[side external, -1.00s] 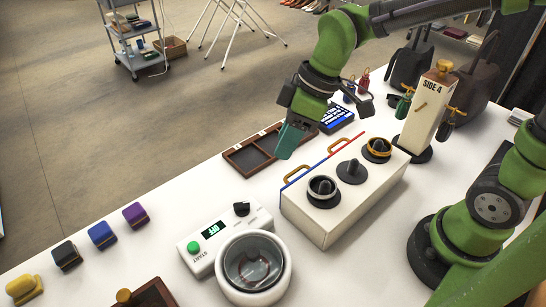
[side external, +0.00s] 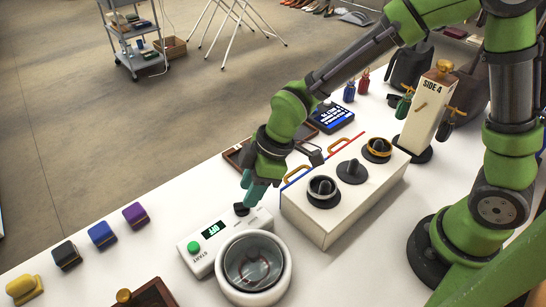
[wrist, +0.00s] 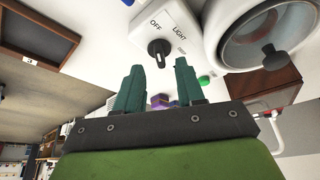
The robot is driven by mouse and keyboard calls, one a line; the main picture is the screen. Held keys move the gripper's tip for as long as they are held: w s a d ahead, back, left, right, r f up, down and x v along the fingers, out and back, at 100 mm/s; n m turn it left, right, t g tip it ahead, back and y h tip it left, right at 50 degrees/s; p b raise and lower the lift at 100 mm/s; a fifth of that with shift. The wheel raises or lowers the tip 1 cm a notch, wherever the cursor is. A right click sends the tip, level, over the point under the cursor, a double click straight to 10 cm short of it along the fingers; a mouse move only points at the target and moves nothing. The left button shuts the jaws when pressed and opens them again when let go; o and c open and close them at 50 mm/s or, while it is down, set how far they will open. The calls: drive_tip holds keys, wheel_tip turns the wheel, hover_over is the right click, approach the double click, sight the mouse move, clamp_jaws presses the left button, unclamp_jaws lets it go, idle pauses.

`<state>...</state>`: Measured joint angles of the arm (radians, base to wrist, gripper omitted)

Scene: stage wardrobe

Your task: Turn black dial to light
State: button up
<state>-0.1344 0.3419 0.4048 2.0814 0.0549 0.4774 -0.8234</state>
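The black dial (side external: 241,209) sits on the top right end of the white control box (side external: 207,252), which has a display that seems to read OFF and a green START button (side external: 194,248). In the wrist view the dial (wrist: 158,47) stands just beyond my fingertips, roughly centred between them. The OFF and LIGHT labels are printed beside it. My gripper (side external: 248,198) has teal fingers and is just above and behind the dial. In the wrist view my gripper (wrist: 159,66) is open and empty. I cannot tell whether a finger touches the dial.
A round white pot with a glass lid (side external: 253,268) stands right in front of the control box. A long white box with several dark knobs (side external: 330,222) is close to the right. Small coloured blocks (side external: 102,235) lie at left. A dark compartment tray (side external: 237,157) is behind my gripper.

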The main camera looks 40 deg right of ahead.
drive_tip(key=shift+x, duration=1.85)
clamp_jaws()
